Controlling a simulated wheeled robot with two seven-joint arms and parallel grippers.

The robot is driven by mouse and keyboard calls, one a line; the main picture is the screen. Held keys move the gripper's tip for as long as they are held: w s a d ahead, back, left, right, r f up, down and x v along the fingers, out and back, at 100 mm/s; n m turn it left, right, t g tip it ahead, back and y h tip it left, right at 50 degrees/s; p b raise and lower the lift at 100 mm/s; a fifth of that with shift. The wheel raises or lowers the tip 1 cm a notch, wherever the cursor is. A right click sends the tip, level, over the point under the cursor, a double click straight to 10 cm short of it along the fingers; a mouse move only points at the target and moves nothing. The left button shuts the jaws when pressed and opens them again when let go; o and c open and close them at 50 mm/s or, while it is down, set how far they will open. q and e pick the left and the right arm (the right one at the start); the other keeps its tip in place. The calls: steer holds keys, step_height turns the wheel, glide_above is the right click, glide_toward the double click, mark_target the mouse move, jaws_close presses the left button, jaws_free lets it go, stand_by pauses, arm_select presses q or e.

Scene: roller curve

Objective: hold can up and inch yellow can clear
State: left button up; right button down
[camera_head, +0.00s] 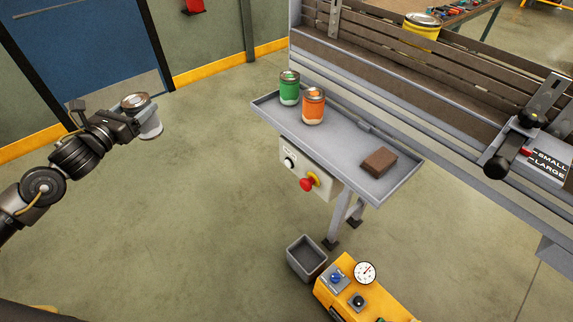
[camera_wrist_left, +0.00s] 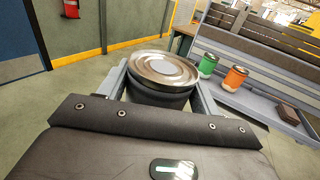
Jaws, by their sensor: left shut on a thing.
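The held can (camera_wrist_left: 163,72) fills the space between the fingers in the left wrist view, lid facing up. A yellow can (camera_head: 422,28) stands at the back among the brown slats of the conveyor, its lower part hidden by the side boards. A green can (camera_head: 289,88) and an orange can (camera_head: 313,106) stand upright on the shelf, apart from my gripper. My right gripper is not in view.
The grey shelf (camera_head: 345,150) also bears a brown block (camera_head: 379,162). A control box with a red button (camera_head: 306,184) hangs below it. A black-handled lever (camera_head: 505,158) is at the right. A grey bin (camera_head: 307,257) and yellow machine (camera_head: 362,290) stand on the floor.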

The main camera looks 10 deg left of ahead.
arm_select(q)
steer(key=shift+d, duration=0.1)
steer(key=s+d+f+m+h, duration=0.1)
steer(key=s+d+f+h, duration=0.1)
steer(key=s+d, duration=0.5)
steer(key=s+d+f+m+g+h, duration=0.1)
steer(key=s+d+f, duration=0.4)
steer(key=d, duration=1.1)
steer(key=s+m+h, duration=0.1)
steer(key=s, duration=0.1)
steer(key=shift+s+f+g, duration=0.15)
steer(key=shift+s+g, duration=0.15)
steer(key=shift+s, duration=0.05)
steer(key=shift+a, duration=0.1)
